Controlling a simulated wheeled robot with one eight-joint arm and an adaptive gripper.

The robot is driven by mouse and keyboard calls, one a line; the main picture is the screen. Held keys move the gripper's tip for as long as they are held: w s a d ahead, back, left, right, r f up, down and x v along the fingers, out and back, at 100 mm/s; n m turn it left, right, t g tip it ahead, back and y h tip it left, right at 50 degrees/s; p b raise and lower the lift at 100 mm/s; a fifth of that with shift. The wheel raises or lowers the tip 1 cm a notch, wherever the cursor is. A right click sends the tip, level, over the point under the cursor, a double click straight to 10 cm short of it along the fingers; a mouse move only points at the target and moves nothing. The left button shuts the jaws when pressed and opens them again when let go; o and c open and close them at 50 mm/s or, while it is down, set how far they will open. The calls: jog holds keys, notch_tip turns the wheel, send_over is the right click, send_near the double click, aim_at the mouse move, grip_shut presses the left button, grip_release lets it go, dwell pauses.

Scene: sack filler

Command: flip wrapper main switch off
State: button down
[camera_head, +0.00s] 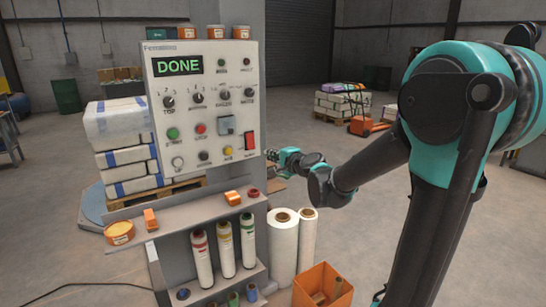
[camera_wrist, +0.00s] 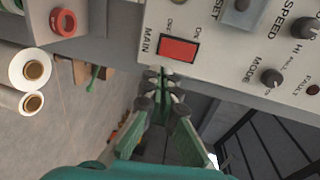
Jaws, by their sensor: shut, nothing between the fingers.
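The wrapper control panel (camera_head: 203,105) is a pale box on a grey column, with a green display reading DONE. Its main switch (camera_head: 250,141) is a red rocker at the panel's lower right. In the wrist view the red main switch (camera_wrist: 178,48) sits beside the label MAIN, with OFF and ON marked at its ends. I cannot tell which way the rocker is set. My gripper (camera_head: 270,154) is to the right of the panel, just below the switch. In the wrist view my gripper (camera_wrist: 165,74) is shut and empty, its tips close to the panel edge near the switch.
A grey shelf (camera_head: 190,212) below the panel holds tape rolls and small orange items. White film rolls (camera_head: 283,240) and an orange bin (camera_head: 322,286) stand on the floor below. Stacked white sacks (camera_head: 125,140) stand behind at left. Open floor lies behind my arm.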

aim_at(253, 149)
jog(key=x, duration=0.9)
jog(key=shift+w+a, duration=0.2)
jog(key=shift+w, duration=0.15)
jog(key=shift+w+f, duration=0.1)
jog(key=shift+w+a+f, duration=0.3)
jog(key=shift+w, duration=0.05)
jog(key=shift+s+d, duration=0.15)
jog(key=shift+s, duration=0.05)
jog(key=s+d+f, duration=0.2)
jog(key=s+d, duration=0.5)
jog(key=s, duration=0.4)
jog(key=shift+d+f, duration=0.2)
jog(key=shift+d, duration=0.05)
